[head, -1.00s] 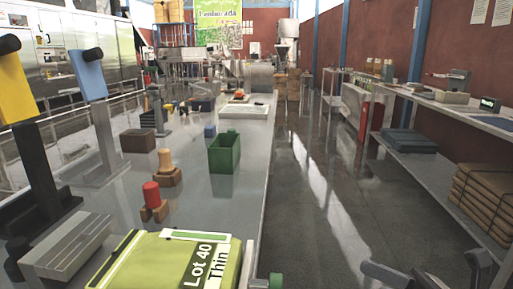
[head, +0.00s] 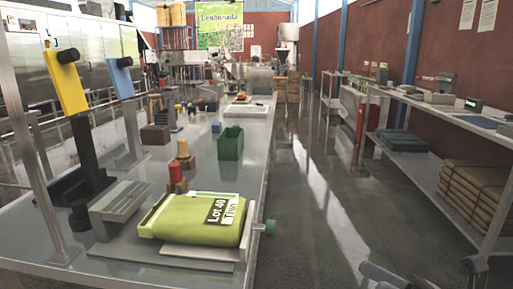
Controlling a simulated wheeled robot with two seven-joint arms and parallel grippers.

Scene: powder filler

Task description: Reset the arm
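No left arm or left gripper shows in the head view. At the bottom right edge, two dark grey parts stand apart with floor between them; they look like the fingers of my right gripper (head: 428,270), open and with nothing between them. Its arm is cut off by the frame. A yellow-green bag (head: 185,218) marked "Lot 40 Thin" lies flat on a grey plate at the near end of the long table (head: 105,263). No gripper touches it.
Red-topped and wooden-handled stamps (head: 176,178), a green bin (head: 230,143) and a brown block (head: 155,134) stand on the table. Yellow (head: 66,82) and blue (head: 121,78) panels rise at left. A shelf with brown sacks (head: 473,190) stands at right. The aisle between is clear.

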